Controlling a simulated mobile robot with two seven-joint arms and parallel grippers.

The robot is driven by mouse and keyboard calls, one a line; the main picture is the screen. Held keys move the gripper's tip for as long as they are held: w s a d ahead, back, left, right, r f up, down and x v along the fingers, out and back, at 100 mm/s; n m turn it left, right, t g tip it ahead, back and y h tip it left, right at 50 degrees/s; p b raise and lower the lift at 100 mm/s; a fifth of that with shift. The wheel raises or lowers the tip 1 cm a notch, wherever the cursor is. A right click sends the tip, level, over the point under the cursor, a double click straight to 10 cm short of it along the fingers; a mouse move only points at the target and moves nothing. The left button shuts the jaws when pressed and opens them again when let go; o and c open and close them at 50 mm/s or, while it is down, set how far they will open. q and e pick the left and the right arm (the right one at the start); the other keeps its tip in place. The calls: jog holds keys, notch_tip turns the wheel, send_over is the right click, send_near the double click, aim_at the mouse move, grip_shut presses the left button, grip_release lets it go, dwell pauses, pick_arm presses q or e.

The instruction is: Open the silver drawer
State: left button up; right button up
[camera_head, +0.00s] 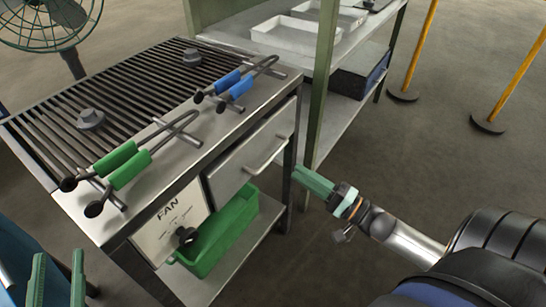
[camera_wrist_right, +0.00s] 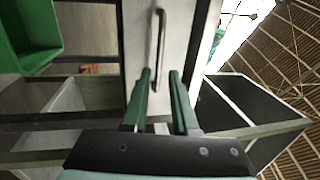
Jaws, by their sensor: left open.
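The silver drawer (camera_head: 243,160) is in the front of the metal grill table and looks shut. Its bar handle (camera_head: 268,157) runs along its front; the handle also shows in the right wrist view (camera_wrist_right: 157,50). My right gripper (camera_head: 303,174) has green fingers and is to the right of the handle, apart from it in the head view. In the right wrist view its two fingers (camera_wrist_right: 160,78) are apart, with the near end of the handle lined up between the tips. My left gripper (camera_head: 58,264) is open and empty at the lower left, away from the drawer.
A green bin (camera_head: 222,238) stands on the shelf below the drawer, also seen in the wrist view (camera_wrist_right: 30,35). A FAN panel (camera_head: 170,222) with a knob is left of the drawer. Blue and green tongs (camera_head: 130,165) lie on top. A green post (camera_head: 322,80) stands close behind my right gripper.

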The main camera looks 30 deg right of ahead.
aim_at(273, 155)
jog(key=b+x, duration=0.1)
jog(key=x, duration=0.8)
jog(key=shift+b, duration=0.3)
pick_arm(q)
jog(key=s+r+m+t+h, duration=0.2)
jog(key=s+r+m+h, duration=0.2)
jog(key=r, duration=0.5)
jog(key=shift+d+h, duration=0.45)
jog(key=shift+h, duration=0.25)
jog(key=shift+s, duration=0.1)
pick_arm(e)
grip_shut()
